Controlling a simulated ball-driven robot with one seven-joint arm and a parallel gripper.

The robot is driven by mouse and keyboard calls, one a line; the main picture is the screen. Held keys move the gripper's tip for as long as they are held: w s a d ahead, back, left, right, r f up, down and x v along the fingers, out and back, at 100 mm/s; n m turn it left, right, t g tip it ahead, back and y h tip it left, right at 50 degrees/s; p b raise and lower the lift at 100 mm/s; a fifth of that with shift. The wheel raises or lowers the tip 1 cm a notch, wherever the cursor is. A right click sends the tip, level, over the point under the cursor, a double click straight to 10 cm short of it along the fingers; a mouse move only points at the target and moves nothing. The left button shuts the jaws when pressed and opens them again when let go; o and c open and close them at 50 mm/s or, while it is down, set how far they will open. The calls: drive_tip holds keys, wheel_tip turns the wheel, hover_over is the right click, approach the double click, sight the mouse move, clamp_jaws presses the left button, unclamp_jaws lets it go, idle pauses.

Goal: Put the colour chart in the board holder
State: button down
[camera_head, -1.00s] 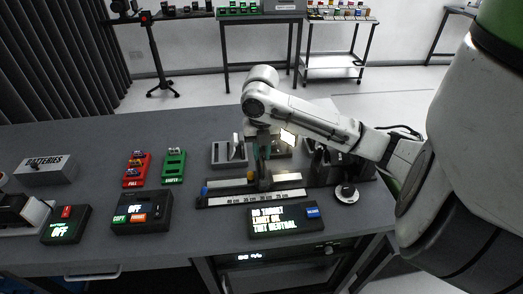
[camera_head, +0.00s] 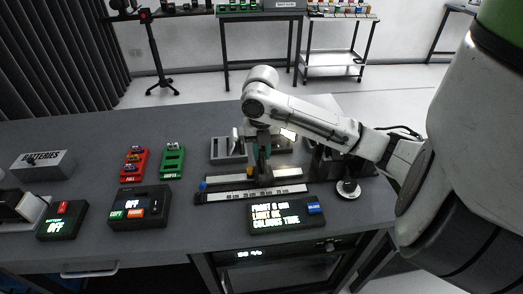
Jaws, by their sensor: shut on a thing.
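My gripper (camera_head: 262,154) points down over the black rail unit (camera_head: 215,187) near the middle of the table. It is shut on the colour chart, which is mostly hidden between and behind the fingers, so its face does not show. The board holder is on the rail unit under my gripper, and the fingers cover most of it. I cannot tell whether the chart touches the bottom of the holder. The display box (camera_head: 288,215) in front of the rail shows three lines, seemingly about front distance, light and true colours.
A grey slotted rack (camera_head: 229,157) with an upright pale board stands behind the rail. A bright lamp panel is partly hidden behind my wrist. Red (camera_head: 134,165) and green (camera_head: 172,161) trays, a switch box (camera_head: 140,207) and a batteries box (camera_head: 43,164) lie left.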

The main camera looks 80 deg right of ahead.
drive_tip(key=c, duration=0.9)
unclamp_jaws()
drive_tip(key=shift+f, duration=0.1)
drive_tip(key=shift+c, duration=0.2)
wheel_tip(320, 180, up, 11)
drive_tip(key=shift+f, duration=0.1)
